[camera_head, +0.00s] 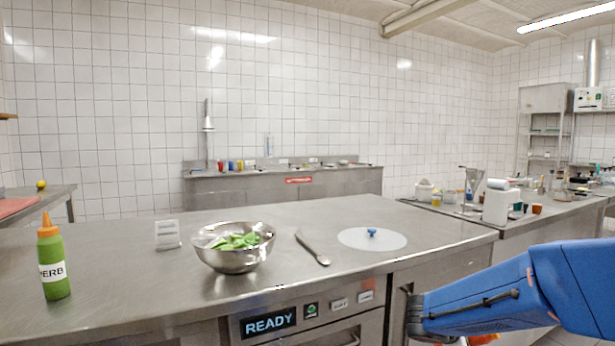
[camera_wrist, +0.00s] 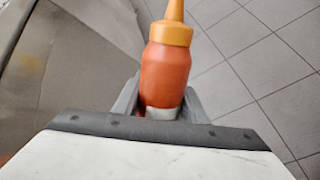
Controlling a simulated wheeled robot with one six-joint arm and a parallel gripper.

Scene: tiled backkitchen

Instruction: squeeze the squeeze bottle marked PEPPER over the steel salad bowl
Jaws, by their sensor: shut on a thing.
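In the wrist view my gripper (camera_wrist: 160,98) is shut around an orange-red squeeze bottle (camera_wrist: 166,70) with a yellow-orange cap and nozzle. Only a sliver of its pale label shows, and no word on it can be read. The bottle is over grey floor tiles, beside the counter. The steel salad bowl (camera_head: 232,260) with green leaves in it stands on the counter in the head view, left of my arm. In the head view my gripper's fingers are hidden; my blue arm reaches in at the lower right, with a bit of orange under it.
A green squeeze bottle (camera_head: 53,262) with a label ending in ERB stands at the counter's left. A spoon (camera_head: 312,249) and a white round lid (camera_head: 372,239) with a blue knob lie right of the bowl.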

